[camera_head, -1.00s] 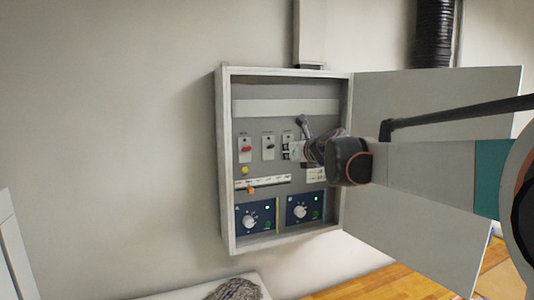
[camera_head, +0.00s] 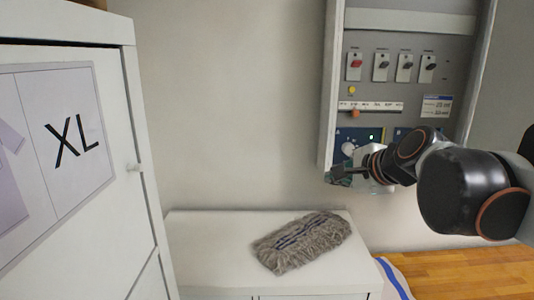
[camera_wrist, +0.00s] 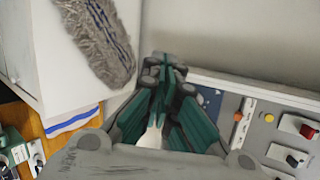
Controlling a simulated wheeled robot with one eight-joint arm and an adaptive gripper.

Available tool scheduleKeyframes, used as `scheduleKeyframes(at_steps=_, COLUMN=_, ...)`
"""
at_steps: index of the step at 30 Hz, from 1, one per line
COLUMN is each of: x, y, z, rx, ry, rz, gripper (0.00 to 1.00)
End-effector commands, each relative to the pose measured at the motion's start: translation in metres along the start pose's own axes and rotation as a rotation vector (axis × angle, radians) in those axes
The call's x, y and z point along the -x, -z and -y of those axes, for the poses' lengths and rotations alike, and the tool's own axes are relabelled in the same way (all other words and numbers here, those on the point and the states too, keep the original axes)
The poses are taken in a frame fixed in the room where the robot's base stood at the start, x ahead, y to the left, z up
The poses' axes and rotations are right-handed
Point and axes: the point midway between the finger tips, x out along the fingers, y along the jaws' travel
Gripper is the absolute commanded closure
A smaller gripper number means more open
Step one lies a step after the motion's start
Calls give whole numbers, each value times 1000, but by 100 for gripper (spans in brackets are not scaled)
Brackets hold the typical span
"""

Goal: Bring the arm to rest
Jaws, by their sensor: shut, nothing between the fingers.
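My gripper (camera_head: 340,174) is shut and empty in the head view. It is in front of the lower left part of the open control cabinet (camera_head: 327,90), and hides part of the lower blue modules. In the wrist view my gripper (camera_wrist: 165,72) has its fingertips together, with the cabinet's lower edge beyond and to the right. My arm comes in from the right side of the head view, bent at the wrist.
A white cupboard marked XL (camera_head: 125,90) stands at the left. A grey mop head (camera_head: 302,242) lies on a low white cabinet (camera_head: 195,235) below. Wooden floor (camera_head: 460,262) shows at the lower right. The wall between cupboard and control cabinet is bare.

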Motion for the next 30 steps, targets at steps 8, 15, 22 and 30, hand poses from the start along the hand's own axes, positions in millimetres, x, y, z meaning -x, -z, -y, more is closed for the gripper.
scheduleKeyframes(at_steps=8, x=-6, y=26, z=-183, rx=660, ry=-182, rz=-31, gripper=100)
scheduleKeyframes(at_steps=15, x=-6, y=60, z=-324, rx=1204, ry=-360, rz=-8, gripper=100)
scheduleKeyframes(at_steps=22, x=-4, y=86, z=-405, rx=1539, ry=-486, rz=36, gripper=100)
scheduleKeyframes(at_steps=30, x=-1, y=92, z=-418, rx=1618, ry=-518, rz=51, gripper=100)
